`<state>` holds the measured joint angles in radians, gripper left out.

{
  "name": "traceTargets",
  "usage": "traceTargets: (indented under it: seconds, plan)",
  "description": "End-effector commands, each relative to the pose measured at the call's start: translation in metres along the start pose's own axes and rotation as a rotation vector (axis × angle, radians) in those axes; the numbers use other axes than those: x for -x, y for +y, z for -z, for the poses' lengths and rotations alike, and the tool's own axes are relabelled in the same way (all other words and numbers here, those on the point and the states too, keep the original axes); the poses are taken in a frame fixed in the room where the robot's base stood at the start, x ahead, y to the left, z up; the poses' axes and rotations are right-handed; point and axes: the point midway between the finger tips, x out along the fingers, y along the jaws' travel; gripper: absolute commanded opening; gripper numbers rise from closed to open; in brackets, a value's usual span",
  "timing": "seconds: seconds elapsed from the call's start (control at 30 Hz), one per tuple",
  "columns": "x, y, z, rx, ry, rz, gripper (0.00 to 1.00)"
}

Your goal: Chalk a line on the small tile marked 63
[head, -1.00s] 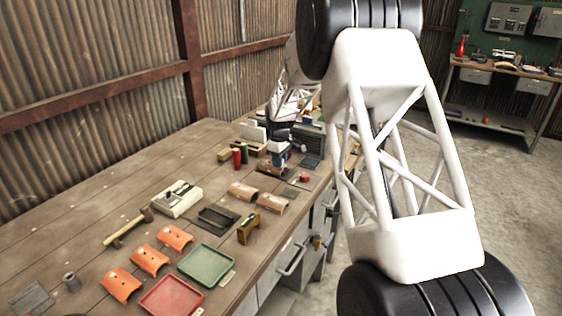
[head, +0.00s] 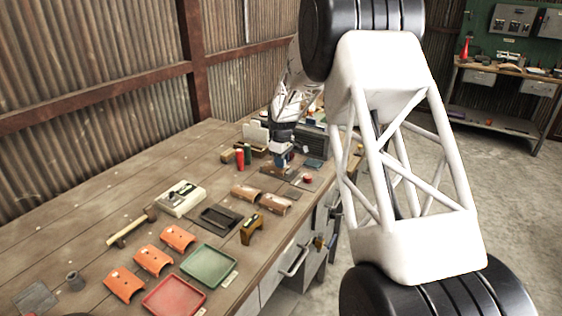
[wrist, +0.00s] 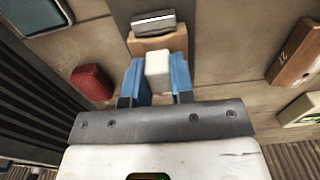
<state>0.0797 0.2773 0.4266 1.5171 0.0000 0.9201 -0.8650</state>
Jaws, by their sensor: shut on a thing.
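My gripper (wrist: 158,82) has blue fingers and is shut on a whitish block, seemingly the chalk (wrist: 158,66), in the wrist view. In the head view my gripper (head: 282,162) is low over the far part of the workbench, and the chalk is not clearly visible there. A tan wooden piece with a metal part (wrist: 155,28) lies just beyond the chalk; I cannot tell whether they touch. A small flat brown tile-like piece (head: 291,193) lies in front of the gripper. No number 63 is readable, so I cannot tell which piece is the marked tile.
A red object (wrist: 92,83) sits left of the fingers in the wrist view. A wooden block with markings (wrist: 296,52) is at right. In the head view, a red cylinder (head: 240,159) stands left of the gripper. Brown curved tiles (head: 274,204) lie nearer.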

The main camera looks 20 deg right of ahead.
Motion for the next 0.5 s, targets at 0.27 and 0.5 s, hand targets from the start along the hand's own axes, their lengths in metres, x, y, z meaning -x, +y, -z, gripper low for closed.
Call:
traceTargets:
  seconds: [0.27, 0.5]
  plan:
    - [-0.002, 0.0, -0.009, -0.001, -0.001, 0.002, 0.02]
    - [-0.002, 0.0, -0.013, -0.001, -0.002, 0.002, 0.02]
